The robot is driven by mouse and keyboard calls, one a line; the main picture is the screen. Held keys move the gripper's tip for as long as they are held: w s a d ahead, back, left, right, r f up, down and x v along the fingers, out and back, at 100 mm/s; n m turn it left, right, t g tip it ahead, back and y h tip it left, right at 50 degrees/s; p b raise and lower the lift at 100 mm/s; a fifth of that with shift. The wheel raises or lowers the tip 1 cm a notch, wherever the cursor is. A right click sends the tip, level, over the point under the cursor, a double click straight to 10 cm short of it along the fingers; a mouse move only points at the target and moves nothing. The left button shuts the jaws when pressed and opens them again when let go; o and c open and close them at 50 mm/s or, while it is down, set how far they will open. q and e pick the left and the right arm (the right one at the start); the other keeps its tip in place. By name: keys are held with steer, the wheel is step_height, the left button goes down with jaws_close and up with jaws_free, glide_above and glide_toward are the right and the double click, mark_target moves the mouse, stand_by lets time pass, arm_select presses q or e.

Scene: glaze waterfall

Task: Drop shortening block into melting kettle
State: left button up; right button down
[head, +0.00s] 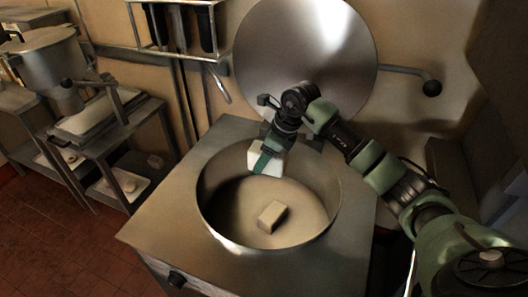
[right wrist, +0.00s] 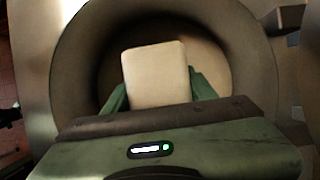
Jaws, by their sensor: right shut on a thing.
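The melting kettle (head: 325,200) is a wide round metal bowl set in a steel cabinet. Its lid (head: 305,60) stands open behind it. My right gripper (head: 267,160) is shut on a pale shortening block (head: 257,158) and holds it over the kettle's opening, near its far left rim. In the right wrist view the held block (right wrist: 157,75) sits between the green fingers, with the kettle's round opening beyond. Another pale block (head: 272,216) lies inside the kettle on its floor. My left gripper is not in view.
The lid's handle with a dark knob (head: 432,88) sticks out at the right. A steel side table (head: 85,120) with a machine stands at the left. A wall rack (head: 180,25) hangs behind. Tiled floor (head: 40,230) is clear at the lower left.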

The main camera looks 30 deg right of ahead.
steer(key=f+b, duration=0.1)
steer(key=f, duration=0.1)
steer(key=f+b, duration=0.1)
steer(key=f, duration=0.2)
steer(key=shift+w+d, duration=0.2)
steer(key=c, duration=0.7)
jaws_free()
steer(key=o, duration=0.3)
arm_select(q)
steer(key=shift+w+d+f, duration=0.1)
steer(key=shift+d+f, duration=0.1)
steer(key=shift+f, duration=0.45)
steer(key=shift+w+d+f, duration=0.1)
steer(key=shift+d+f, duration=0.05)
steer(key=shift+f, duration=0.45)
